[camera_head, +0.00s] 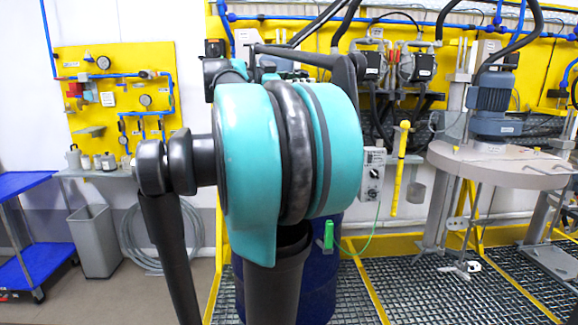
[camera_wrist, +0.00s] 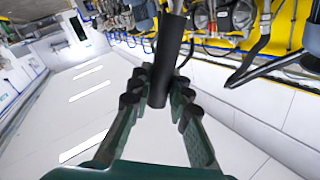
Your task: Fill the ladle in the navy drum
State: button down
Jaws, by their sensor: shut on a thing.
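My gripper (camera_wrist: 158,88) shows in the wrist view, its dark green fingers shut on a dark cylindrical handle (camera_wrist: 172,45). The handle runs up and away between the fingertips. It appears to be the ladle's handle; the ladle's bowl is not visible, so its contents cannot be told. The navy drum (camera_head: 321,270) stands behind my teal and black arm in the head view. Only its right side shows clearly, and its top opening is hidden by the arm. My gripper cannot be made out in the head view, so its place relative to the drum is unclear.
A green clamp (camera_head: 328,236) with a green cable is at the drum's upper edge. A grey motor (camera_head: 493,103) sits on a round lid (camera_head: 500,167) at right. A blue cart (camera_head: 35,245) and a grey bin (camera_head: 95,241) stand at left. Grating (camera_head: 430,290) covers the right floor.

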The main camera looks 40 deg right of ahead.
jog(key=s+a, duration=0.6)
jog(key=s, duration=0.4)
jog(key=shift+s+a, duration=0.25)
jog(key=shift+s, duration=0.05)
dwell(0.6)
